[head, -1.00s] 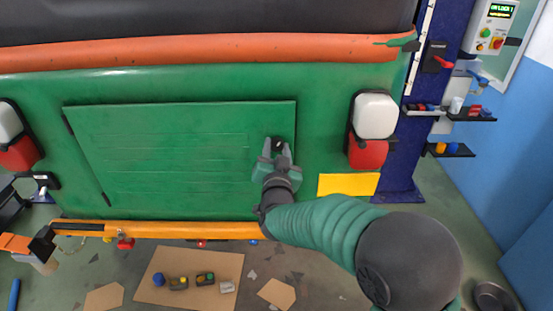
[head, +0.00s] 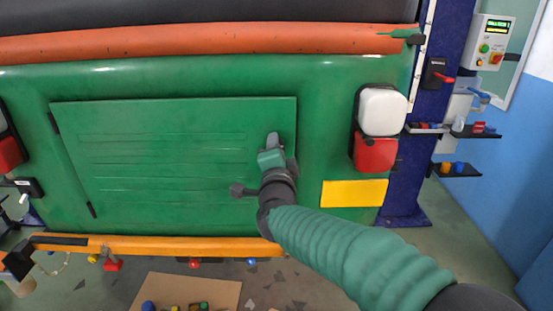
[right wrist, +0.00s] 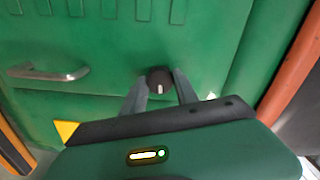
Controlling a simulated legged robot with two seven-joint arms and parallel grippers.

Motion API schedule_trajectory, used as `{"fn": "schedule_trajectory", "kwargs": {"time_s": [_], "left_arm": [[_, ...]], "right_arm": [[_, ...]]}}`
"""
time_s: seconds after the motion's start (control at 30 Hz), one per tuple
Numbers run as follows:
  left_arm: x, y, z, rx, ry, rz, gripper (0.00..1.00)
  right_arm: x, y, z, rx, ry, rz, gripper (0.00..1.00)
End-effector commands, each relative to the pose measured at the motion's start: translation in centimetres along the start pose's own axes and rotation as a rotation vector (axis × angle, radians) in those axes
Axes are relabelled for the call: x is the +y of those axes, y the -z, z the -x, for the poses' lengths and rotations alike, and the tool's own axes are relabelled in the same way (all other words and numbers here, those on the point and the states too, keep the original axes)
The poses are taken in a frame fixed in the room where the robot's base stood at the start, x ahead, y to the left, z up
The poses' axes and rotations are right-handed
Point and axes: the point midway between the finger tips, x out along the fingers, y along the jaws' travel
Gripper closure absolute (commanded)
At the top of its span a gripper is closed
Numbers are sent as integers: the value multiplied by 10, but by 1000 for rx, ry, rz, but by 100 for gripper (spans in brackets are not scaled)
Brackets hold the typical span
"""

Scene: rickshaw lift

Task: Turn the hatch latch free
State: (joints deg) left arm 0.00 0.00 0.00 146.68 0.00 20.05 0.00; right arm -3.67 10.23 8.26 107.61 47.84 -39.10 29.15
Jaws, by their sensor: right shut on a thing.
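The green hatch (head: 150,150) is a flat panel on the rear of the green vehicle, with hinges along its left edge. In the right wrist view the latch (right wrist: 160,80) is a round dark knob with a pale mark pointing toward the gripper. My right gripper (head: 273,142) is at the hatch's right side in the head view and hides the latch there. In the right wrist view the right gripper (right wrist: 160,88) has its two fingers closed on either side of the knob. My left gripper is not in view.
A metal handle (right wrist: 48,73) sits on the hatch in the right wrist view. A white and red lamp (head: 380,112) and a yellow plate (head: 354,193) are right of the hatch. An orange bumper (head: 160,245) runs below. A blue post (head: 405,180) stands at the right.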

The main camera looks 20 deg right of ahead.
Motion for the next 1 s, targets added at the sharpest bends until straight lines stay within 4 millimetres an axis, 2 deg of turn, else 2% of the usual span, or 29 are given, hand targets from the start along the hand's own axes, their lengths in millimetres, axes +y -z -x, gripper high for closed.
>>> {"fn": "schedule_trajectory", "kwargs": {"time_s": [0.03,0.27,0.83,0.87,1.0], "left_arm": [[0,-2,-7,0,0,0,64],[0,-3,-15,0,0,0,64],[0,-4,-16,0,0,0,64],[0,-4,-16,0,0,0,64],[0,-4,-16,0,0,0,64]], "right_arm": [[8,-5,0,-9,-9,-24,100],[6,-4,0,-9,-10,-111,100],[5,-4,0,-10,-11,-143,100],[5,-4,0,-10,-11,-143,62],[4,-3,0,-7,-8,-142,43]]}}
